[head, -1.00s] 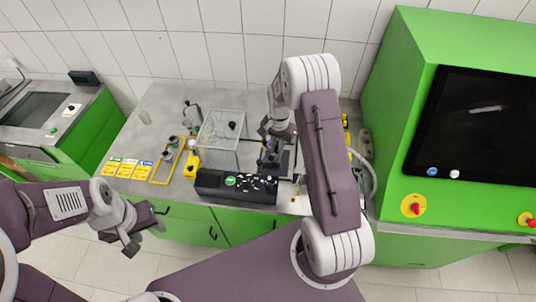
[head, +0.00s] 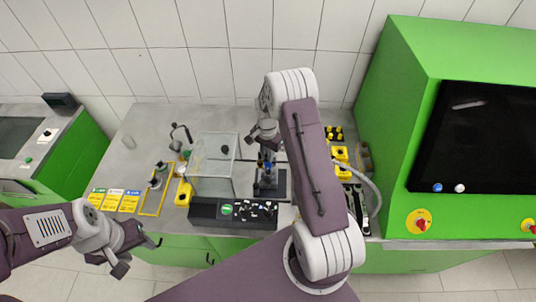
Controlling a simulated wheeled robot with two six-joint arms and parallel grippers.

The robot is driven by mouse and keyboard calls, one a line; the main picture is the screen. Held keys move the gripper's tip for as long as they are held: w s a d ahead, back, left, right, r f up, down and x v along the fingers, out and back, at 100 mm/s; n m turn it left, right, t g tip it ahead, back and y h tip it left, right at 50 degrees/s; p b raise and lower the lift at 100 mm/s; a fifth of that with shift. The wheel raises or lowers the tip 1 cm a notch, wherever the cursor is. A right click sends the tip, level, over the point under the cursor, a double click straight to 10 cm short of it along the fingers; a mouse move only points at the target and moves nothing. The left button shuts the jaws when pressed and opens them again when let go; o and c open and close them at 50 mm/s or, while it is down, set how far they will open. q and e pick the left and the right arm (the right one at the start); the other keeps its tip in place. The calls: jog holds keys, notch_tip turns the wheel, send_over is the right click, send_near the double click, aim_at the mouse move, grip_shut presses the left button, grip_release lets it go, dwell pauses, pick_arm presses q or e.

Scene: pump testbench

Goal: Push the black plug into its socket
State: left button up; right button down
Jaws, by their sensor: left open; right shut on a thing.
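My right gripper (head: 265,157) points down over the dark base plate (head: 282,186) of a small pump stand in the middle of the bench. It is shut on a small dark thing between or under its fingers. The view is too small to tell whether this is the black plug, and no socket can be made out there. My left gripper (head: 134,256) is open and empty at the lower left, in front of the bench and apart from everything on it.
A black control box (head: 205,211) lies at the bench's front edge, with a clear box (head: 211,160) behind it. Yellow units (head: 341,154) and a grey hose (head: 370,187) lie right of my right arm. A tall green cabinet (head: 395,110) bounds the right side.

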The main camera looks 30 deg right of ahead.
jog(key=shift+a, duration=0.15)
jog(key=shift+s+r, duration=0.2)
jog(key=shift+s, duration=0.15)
jog(key=shift+s+r, duration=0.15)
jog(key=shift+s, duration=0.2)
jog(key=shift+w+f, duration=0.25)
jog(key=shift+w, duration=0.05)
jog(key=shift+w+f, duration=0.25)
jog(key=shift+w, duration=0.1)
pick_arm(q)
jog(key=shift+s, duration=0.6)
pick_arm(e)
jog(key=shift+s+r, duration=0.2)
pick_arm(q)
jog(key=shift+w, duration=0.2)
jog(key=shift+s, duration=0.15)
pick_arm(e)
jog(key=shift+s, duration=0.1)
